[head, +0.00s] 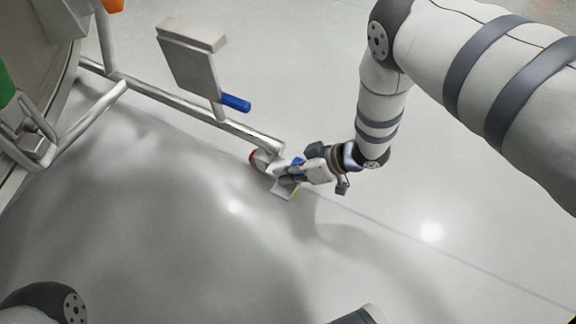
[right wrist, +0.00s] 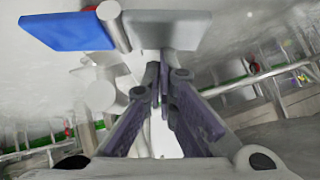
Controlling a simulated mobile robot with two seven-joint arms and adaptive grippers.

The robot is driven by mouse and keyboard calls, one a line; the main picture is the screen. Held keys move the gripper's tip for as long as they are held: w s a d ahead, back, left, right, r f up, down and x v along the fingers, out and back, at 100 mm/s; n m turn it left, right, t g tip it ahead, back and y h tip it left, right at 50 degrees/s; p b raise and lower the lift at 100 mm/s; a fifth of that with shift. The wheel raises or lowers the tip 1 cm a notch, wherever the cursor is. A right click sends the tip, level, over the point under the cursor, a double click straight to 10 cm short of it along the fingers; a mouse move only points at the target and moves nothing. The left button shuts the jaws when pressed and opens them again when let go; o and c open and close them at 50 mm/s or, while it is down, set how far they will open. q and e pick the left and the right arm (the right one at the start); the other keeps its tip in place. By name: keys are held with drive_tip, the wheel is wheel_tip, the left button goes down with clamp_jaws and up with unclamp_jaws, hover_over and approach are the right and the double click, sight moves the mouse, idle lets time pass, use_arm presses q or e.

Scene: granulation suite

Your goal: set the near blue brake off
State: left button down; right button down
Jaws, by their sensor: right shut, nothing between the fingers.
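The near caster (head: 259,158), with a red edge, sits at the end of the metal frame leg. Beside it are a blue pedal plate (head: 298,160) and a grey plate (head: 284,190), partly hidden by my right gripper (head: 284,172). In the right wrist view the blue plate (right wrist: 68,30) is at upper left and the grey plate (right wrist: 168,28) at upper middle, with a pale post between them. My right gripper (right wrist: 160,85) is shut and empty, its tips just below the grey plate in that picture. I cannot tell whether they touch it. My left gripper is out of view.
A metal frame leg (head: 170,97) runs from the large vessel at left to the caster. The floor (head: 450,200) at right is clear.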

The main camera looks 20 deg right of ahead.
idle(0.3)
drive_tip(key=shift+a+r+p, duration=0.1)
drive_tip(key=shift+p, duration=0.3)
drive_tip(key=shift+s, duration=0.1)
